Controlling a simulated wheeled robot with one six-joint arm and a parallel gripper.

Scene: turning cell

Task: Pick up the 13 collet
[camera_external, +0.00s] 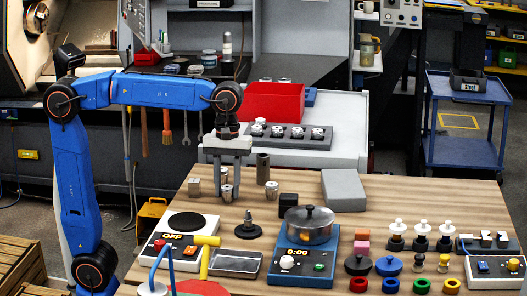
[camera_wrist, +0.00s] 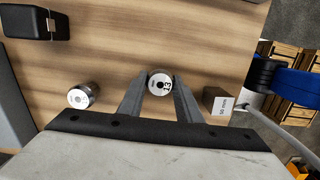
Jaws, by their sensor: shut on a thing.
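The 13 collet (camera_wrist: 159,84) is a small silver cylinder with "13" on its pale top face. In the wrist view it sits between the two grey fingertips of my gripper (camera_wrist: 160,88), which is shut on it. In the external view my gripper (camera_external: 227,188) points straight down at the table, with a collet (camera_external: 227,193) low between its fingers. Whether its base touches the wood is unclear. Another silver collet (camera_external: 271,188) stands apart to the right and shows at left in the wrist view (camera_wrist: 82,96). A further collet (camera_external: 224,175) shows behind the fingers.
A small labelled block (camera_external: 194,187) stands close left of my gripper, at right in the wrist view (camera_wrist: 217,104). A dark cylinder (camera_external: 263,168), black block (camera_external: 288,204) and grey box (camera_external: 344,190) stand to the right. A hotplate (camera_external: 185,222) lies in front. Bare wood separates them.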

